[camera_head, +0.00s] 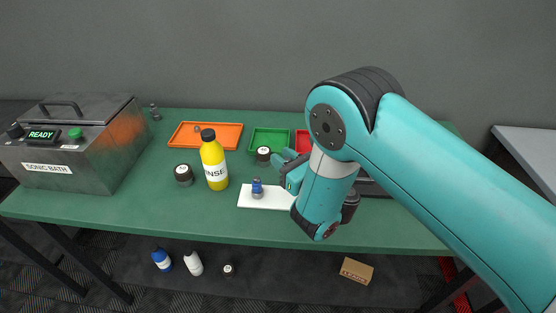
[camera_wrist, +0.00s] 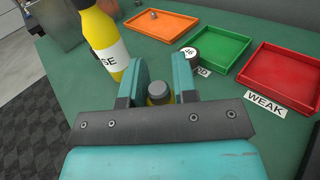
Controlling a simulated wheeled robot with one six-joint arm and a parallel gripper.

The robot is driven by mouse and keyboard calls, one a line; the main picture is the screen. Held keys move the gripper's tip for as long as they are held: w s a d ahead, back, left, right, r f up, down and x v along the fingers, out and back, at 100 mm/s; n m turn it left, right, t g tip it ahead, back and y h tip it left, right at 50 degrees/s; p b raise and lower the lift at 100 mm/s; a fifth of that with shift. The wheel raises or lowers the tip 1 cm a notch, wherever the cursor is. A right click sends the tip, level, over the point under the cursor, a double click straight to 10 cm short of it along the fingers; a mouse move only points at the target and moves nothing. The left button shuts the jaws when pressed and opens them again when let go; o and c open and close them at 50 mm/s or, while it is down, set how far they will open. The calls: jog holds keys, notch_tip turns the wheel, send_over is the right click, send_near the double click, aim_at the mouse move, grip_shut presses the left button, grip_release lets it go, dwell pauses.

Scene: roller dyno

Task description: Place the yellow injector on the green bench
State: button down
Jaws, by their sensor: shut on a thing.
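My gripper (camera_head: 287,168) is over the green bench (camera_head: 150,212), right of the middle. In the wrist view its two teal fingers (camera_wrist: 158,82) are shut on the yellow injector (camera_wrist: 157,100), which shows a grey round top and a yellow body below. Most of the injector is hidden by the gripper, and I cannot make it out in the head view. I cannot tell whether it touches the bench. A blue injector (camera_head: 257,189) stands on a white plate (camera_head: 270,203) left of my gripper.
A yellow rinse bottle (camera_head: 214,162) and dark jars (camera_head: 184,174) (camera_head: 263,155) stand nearby. Orange (camera_head: 228,132), green (camera_head: 270,133) and red (camera_head: 301,134) trays lie behind. The sonic bath (camera_head: 75,145) is at left. The bench's front left is clear.

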jog(key=shift+f+b, duration=2.4)
jog(key=shift+f, duration=0.8)
jog(key=shift+f, duration=0.2)
jog(key=c, duration=0.8)
grip_release()
jog(key=shift+s, duration=0.1)
